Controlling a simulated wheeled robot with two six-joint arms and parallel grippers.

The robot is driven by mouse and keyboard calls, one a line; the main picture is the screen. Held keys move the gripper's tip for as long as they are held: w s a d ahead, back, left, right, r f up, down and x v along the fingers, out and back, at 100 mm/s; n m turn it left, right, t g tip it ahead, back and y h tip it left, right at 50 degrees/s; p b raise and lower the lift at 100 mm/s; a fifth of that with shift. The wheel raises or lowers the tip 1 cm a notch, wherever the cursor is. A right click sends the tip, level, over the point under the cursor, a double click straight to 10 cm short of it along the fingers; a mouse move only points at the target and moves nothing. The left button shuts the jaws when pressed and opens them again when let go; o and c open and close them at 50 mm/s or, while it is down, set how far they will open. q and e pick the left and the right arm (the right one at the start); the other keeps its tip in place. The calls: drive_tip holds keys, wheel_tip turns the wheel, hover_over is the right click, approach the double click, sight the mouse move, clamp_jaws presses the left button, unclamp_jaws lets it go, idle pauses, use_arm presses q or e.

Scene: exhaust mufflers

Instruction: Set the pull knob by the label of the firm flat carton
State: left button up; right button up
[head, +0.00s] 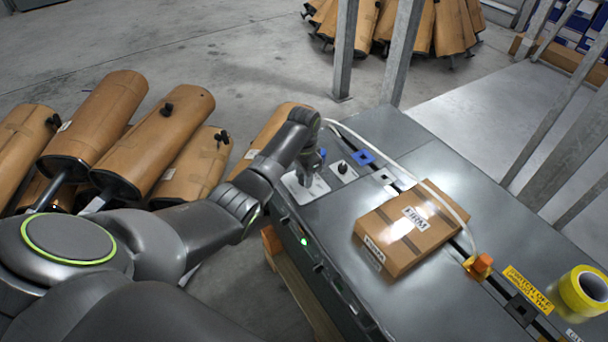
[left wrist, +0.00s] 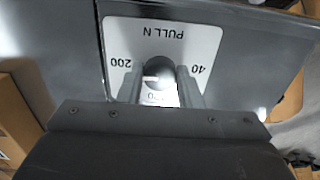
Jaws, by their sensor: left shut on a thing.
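The flat brown carton (head: 397,243) lies on the grey bench top, with a white label reading FIRM (head: 415,218) on its upper face. The pull knob (left wrist: 160,70) is dark and round with a pale mark on its face. It sits in a white dial plate (left wrist: 165,38) printed PULL N, 200 and 40, upside down in the left wrist view; a lower number is partly covered. My left gripper (left wrist: 160,90) is shut on the knob, a finger on each side. In the head view my left gripper (head: 313,178) hides the knob. My right gripper is not in view.
A pale hose crosses the bench. Yellow tape (head: 582,291) and an orange part (head: 480,265) are at the right.

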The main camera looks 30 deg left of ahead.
use_arm(q)
drive_tip(key=shift+r+n+p, duration=0.25)
drive_tip(key=shift+n+p, duration=1.25)
drive_tip(key=shift+p, duration=0.4)
drive_tip(key=n+p, duration=0.2)
drive_tip(key=shift+n, duration=0.4)
drive_tip(key=n+p, duration=0.1)
drive_tip(key=n, duration=0.1)
drive_tip(key=shift+f+n+p, duration=0.1)
drive_tip(key=shift+n+p, duration=0.2)
drive_tip(key=n+p, duration=0.1)
drive_tip(key=n, duration=0.3)
drive_tip(key=shift+p, duration=0.3)
drive_tip(key=n+p, duration=0.1)
drive_tip(key=n, duration=0.4)
drive_tip(key=shift+w+f, duration=0.1)
drive_tip(key=shift+n, duration=0.3)
drive_tip(key=o, duration=1)
